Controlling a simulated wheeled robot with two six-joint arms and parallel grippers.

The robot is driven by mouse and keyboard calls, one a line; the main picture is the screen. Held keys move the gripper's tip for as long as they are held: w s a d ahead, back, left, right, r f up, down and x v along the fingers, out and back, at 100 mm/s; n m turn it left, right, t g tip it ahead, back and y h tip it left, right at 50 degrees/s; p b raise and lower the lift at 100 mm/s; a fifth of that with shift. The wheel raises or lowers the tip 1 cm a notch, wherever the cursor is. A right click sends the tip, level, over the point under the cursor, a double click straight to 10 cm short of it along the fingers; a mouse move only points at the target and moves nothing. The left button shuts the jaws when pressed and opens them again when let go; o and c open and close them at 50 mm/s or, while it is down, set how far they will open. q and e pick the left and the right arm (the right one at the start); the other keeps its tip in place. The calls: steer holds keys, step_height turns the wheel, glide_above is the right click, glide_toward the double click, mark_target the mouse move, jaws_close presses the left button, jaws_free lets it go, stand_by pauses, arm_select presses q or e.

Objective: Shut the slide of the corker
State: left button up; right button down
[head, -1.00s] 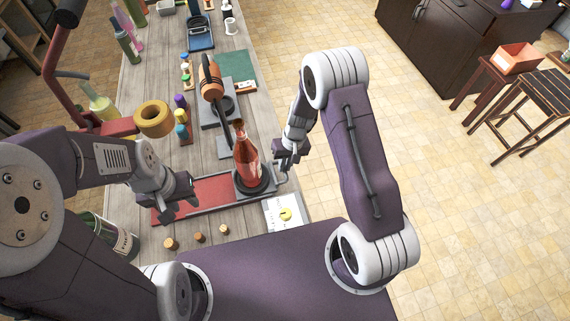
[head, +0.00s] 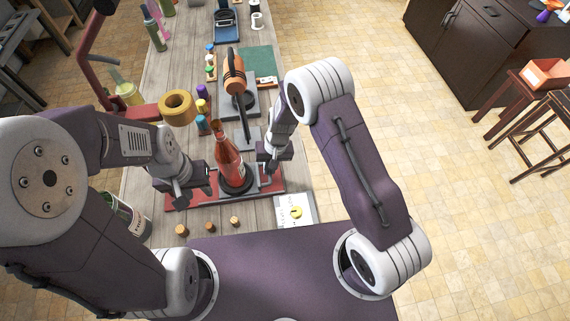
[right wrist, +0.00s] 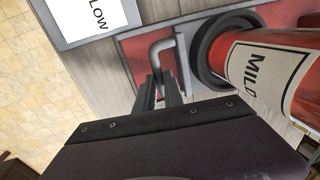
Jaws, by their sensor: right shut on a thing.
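The corker's slide (head: 250,190) is a dark plate with a round black seat on a red track (head: 194,197). A red bottle (head: 228,162) stands on the seat; its label reads MILD in the right wrist view (right wrist: 270,72). Red track shows on both sides of the seat. My right gripper (head: 270,168) is shut on the slide's grey bent handle (right wrist: 158,52), right of the bottle. My left gripper (head: 193,192) is over the track's left part, fingers apart and empty. The corker's orange lever grip (head: 234,74) rises behind the bottle.
Several corks (head: 208,226) lie in front of the track. A white card (head: 295,211) with a yellow disc lies at the right. Small coloured bottles (head: 202,106) and a tan ring (head: 178,107) are at the left. A green mat (head: 258,61) lies farther back.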

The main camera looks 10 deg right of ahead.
mark_target(250, 173)
steer(key=a, duration=0.6)
steer(key=shift+a+r+p, duration=0.15)
steer(key=shift+a+p, duration=0.15)
steer(key=shift+a, duration=0.1)
steer(key=c, duration=1.8)
jaws_free()
steer(key=shift+o, duration=0.4)
steer(key=shift+d, duration=0.15)
step_height(250, 173, up, 9)
steer(key=d+b, duration=0.1)
steer(key=b, duration=0.1)
steer(key=shift+d, duration=0.3)
